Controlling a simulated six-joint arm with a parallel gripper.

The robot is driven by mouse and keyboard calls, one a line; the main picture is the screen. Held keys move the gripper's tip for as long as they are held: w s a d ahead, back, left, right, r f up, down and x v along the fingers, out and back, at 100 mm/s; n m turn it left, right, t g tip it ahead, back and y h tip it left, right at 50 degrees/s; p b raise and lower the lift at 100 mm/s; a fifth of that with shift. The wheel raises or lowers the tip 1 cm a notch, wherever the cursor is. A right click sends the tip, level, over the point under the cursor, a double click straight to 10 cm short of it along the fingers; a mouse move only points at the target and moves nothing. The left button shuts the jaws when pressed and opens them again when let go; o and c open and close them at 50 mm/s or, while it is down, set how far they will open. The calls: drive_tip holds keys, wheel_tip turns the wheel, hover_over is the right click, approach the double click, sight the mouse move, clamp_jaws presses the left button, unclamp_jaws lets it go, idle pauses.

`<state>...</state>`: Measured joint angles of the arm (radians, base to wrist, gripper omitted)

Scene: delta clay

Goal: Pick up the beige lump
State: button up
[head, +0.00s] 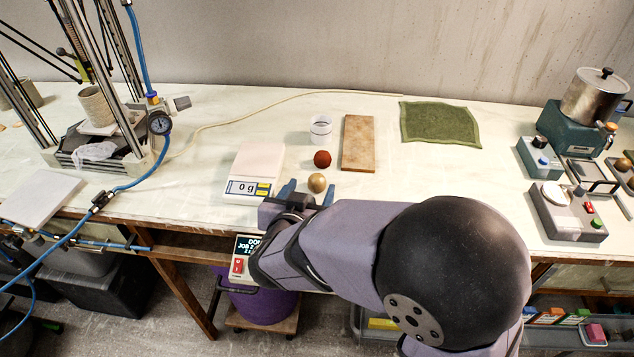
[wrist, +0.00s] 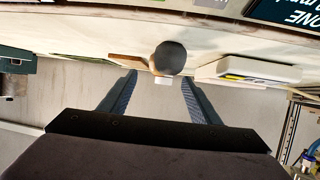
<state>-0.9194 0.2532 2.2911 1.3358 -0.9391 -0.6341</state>
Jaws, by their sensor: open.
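The beige lump (head: 317,183) is a small round ball on the pale table, just in front of a dark red lump (head: 322,159). My gripper (head: 310,187) is open, with one blue finger on each side of the beige lump in the head view.
A white scale reading 0 g (head: 254,172) stands close on the left. A green cloth (head: 440,122) is farther right.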

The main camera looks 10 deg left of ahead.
sight(316, 182)
drive_tip(key=shift+x, duration=2.6)
drive_tip(key=shift+s, duration=0.1)
drive_tip(key=c, duration=1.2)
